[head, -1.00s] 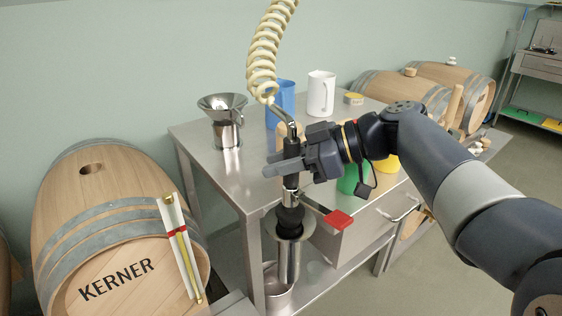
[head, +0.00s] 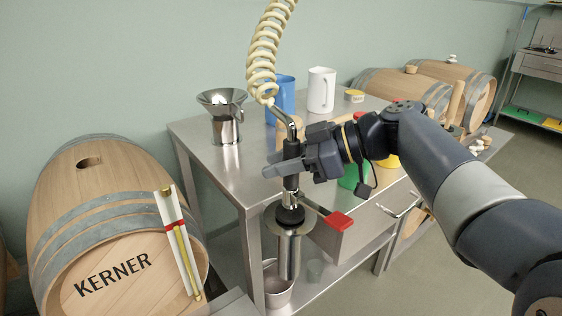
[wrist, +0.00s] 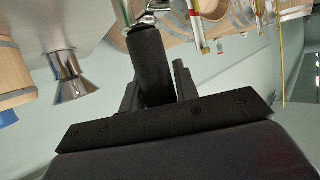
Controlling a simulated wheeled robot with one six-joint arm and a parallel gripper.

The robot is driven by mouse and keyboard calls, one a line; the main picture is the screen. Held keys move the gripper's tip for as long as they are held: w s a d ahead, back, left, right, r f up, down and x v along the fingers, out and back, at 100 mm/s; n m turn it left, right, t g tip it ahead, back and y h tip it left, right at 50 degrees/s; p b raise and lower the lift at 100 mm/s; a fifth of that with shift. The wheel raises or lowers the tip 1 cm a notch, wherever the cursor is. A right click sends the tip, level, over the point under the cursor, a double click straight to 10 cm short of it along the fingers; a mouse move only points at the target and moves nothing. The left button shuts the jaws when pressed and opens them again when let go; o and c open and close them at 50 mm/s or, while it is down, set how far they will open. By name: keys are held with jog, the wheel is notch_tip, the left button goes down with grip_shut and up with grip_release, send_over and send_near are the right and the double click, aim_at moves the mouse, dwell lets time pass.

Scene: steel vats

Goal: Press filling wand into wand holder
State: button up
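The filling wand (head: 291,150) has a black grip, steel fittings and a cream coiled hose (head: 263,50) rising from its bent top. It stands roughly upright at the table's front corner. My gripper (head: 290,167) is shut around its grip from the right; the wrist view shows the black grip (wrist: 151,65) between the fingers. Below, the wand's black lower collar (head: 290,215) is at the mouth of the wand holder (head: 288,255), a flanged steel tube. The wand's tip is hidden, so its depth cannot be told. A red-ended lever (head: 340,221) sticks out to the right.
The steel table (head: 215,170) carries a funnel-topped vessel (head: 224,118), a blue jug (head: 281,97) and a white jug (head: 321,90). A bucket (head: 277,290) is below the holder. A KERNER barrel (head: 105,225) with a red-banded tube (head: 178,240) stands left.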

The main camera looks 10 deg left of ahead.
jog(key=o, duration=0.4)
jog(key=shift+o, duration=0.2)
jog(key=p+v, duration=0.1)
jog(key=v, duration=0.9)
jog(key=shift+d+r, duration=0.15)
jog(key=shift+d, duration=0.25)
jog(key=x, duration=1)
jog(key=shift+a+r, duration=0.25)
jog(key=shift+a, duration=0.15)
